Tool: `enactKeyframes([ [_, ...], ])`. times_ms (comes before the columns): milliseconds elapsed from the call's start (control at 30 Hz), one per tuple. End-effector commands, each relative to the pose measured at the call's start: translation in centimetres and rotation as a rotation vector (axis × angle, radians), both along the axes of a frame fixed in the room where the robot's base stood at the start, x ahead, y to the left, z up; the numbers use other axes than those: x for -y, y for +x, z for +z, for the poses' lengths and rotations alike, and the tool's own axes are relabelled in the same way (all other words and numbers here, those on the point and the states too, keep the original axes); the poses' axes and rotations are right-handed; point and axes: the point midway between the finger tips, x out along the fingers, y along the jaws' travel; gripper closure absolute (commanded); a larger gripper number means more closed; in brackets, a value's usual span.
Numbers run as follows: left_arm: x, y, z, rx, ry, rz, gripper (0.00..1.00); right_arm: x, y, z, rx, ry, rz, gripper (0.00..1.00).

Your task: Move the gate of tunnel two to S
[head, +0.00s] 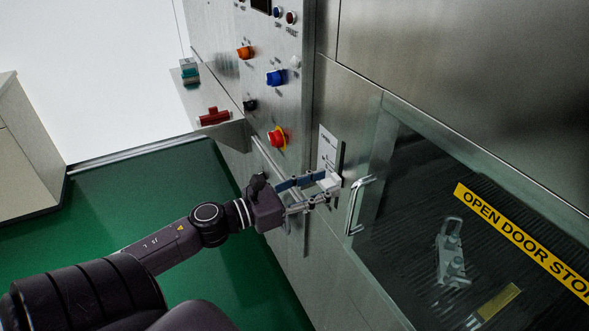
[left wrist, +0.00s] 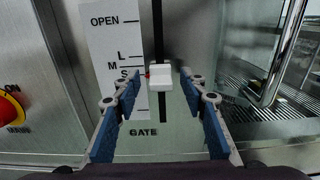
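My right gripper is not in view.
A door handle (head: 357,205) and a glass door (head: 430,215) with a yellow OPEN DOOR strip (head: 525,240) are just right of the gate. Green floor (head: 130,180) is clear at left.

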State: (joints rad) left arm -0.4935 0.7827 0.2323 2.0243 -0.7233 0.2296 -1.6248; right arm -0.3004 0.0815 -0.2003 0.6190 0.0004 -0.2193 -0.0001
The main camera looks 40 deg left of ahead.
Motion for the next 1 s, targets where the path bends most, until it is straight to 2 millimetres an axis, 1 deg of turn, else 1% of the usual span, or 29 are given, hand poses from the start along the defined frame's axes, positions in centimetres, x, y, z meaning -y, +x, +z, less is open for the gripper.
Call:
enactKeyframes([
  [300,-2.3,-5.5,-0.2,-0.005,-0.001,0.005,0.61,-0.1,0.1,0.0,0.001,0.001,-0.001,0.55],
  [500,-3.5,-8.4,-0.1,-0.002,-0.001,0.003,0.61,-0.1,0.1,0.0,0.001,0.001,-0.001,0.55],
  [600,-3.8,-9.2,0.0,0.000,-0.001,0.001,0.61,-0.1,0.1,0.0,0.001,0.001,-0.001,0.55],
  [700,-3.9,-9.6,0.0,-0.001,0.000,0.001,0.61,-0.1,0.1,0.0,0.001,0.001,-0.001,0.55],
  [1000,-4.0,-9.7,0.0,0.000,0.000,-0.001,0.61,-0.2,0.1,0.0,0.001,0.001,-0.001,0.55],
])
